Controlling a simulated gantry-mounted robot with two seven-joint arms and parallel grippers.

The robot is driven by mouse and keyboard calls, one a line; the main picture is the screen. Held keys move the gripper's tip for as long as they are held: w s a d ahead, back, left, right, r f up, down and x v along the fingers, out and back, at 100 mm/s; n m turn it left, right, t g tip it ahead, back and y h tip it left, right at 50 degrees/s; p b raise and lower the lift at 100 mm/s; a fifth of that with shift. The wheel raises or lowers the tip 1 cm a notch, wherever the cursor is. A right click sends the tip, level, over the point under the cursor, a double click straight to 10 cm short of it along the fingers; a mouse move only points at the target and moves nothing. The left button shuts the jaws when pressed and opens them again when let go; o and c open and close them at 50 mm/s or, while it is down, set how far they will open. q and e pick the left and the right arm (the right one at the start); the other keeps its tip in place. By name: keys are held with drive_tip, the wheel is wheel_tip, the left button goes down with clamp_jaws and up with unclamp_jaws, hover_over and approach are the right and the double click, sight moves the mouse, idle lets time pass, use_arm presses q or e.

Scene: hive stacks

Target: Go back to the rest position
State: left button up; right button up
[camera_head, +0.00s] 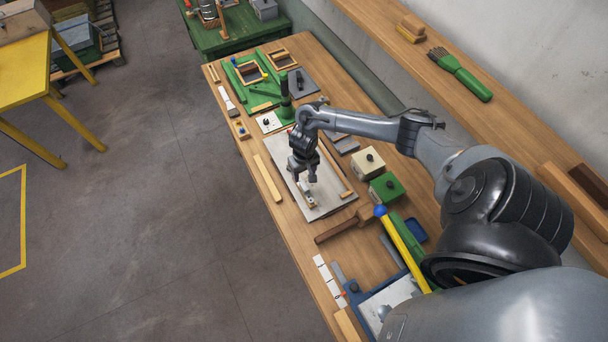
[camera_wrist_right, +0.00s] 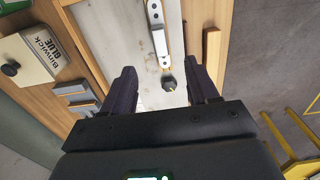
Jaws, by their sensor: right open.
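My right gripper (camera_head: 303,176) hangs over the pale grey board (camera_head: 325,207) on the long wooden bench (camera_head: 285,240), its fingers pointing down. In the right wrist view the two dark fingers (camera_wrist_right: 162,88) stand apart with nothing held between them. A small pale bar-like piece (camera_head: 309,199) lies on the board just below the fingers. The wrist view shows a white bar with dots (camera_wrist_right: 158,35) and a small dark knob (camera_wrist_right: 168,82) on the board, seen between the fingers. My left gripper is in neither view.
A mallet (camera_head: 345,224) and a yellow rod with a blue end (camera_head: 402,248) lie nearer me. A dark green upright tool (camera_head: 285,102) stands beyond the gripper. A shelf (camera_head: 480,70) runs along the wall.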

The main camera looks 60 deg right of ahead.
drive_tip(key=a+r+n+t, duration=0.3)
drive_tip(key=a+n+t, duration=0.3)
drive_tip(key=a, duration=1.7)
drive_tip(key=s+r+n+g, duration=0.2)
drive_tip(key=s+r, duration=0.9)
drive_tip(key=r, duration=0.1)
drive_tip(key=shift+s+a+n, duration=0.3)
drive_tip(key=shift+a+n, duration=0.1)
drive_tip(key=shift+r, duration=0.1)
